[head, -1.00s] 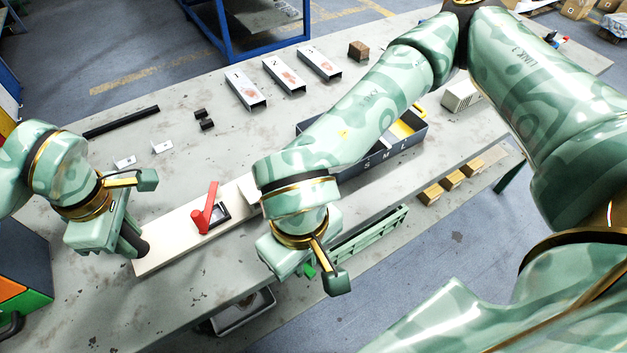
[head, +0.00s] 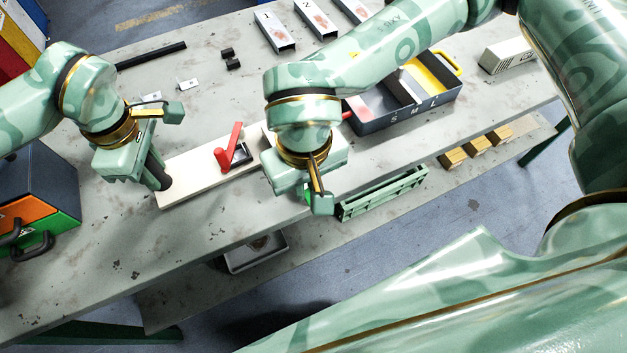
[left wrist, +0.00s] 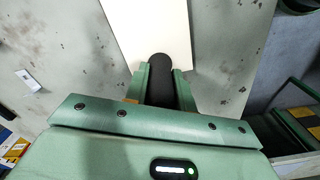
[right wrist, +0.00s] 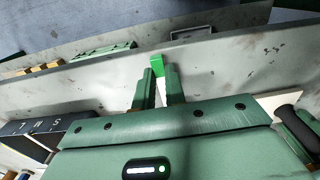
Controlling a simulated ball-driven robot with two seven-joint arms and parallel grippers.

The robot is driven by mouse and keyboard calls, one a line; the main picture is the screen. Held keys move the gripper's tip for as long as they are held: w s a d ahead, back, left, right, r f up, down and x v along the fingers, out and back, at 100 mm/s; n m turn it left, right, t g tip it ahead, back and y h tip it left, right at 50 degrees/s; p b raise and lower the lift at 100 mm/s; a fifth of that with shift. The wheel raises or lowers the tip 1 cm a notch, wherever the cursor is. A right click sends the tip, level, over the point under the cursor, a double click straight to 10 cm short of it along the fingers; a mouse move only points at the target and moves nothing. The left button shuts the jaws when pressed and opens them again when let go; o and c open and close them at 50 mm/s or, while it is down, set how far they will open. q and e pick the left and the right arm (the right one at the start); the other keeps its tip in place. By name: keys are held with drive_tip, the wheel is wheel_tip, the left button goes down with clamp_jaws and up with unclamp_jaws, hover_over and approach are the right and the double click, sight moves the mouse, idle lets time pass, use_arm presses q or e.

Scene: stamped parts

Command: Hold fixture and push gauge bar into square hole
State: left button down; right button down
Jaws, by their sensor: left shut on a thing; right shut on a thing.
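The fixture is a long cream board (head: 190,178) with a red L-shaped piece (head: 233,143) and a black square frame (head: 241,152) on top. My left gripper (head: 150,170) is shut on the black upright handle at the board's left end; the handle (left wrist: 160,82) shows between the fingers in the left wrist view. My right gripper (head: 308,192) is shut on the gauge bar at the right of the fixture. The bar's green end (right wrist: 157,65) sticks out past the fingertips in the right wrist view. The board's right end is hidden behind the right gripper.
A dark tray marked S, M, L (head: 405,115) stands right of my right gripper. Numbered channels (head: 274,31) stand at the back. Bare tabletop lies at front left.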

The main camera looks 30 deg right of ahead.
drive_tip(key=shift+w, duration=1.1)
drive_tip(key=shift+w+a, duration=0.15)
drive_tip(key=shift+w, duration=2.75)
drive_tip(key=c, duration=1.4)
unclamp_jaws()
drive_tip(key=shift+o, duration=0.2)
drive_tip(key=shift+r, duration=0.15)
wheel_tip(320, 180, up, 12)
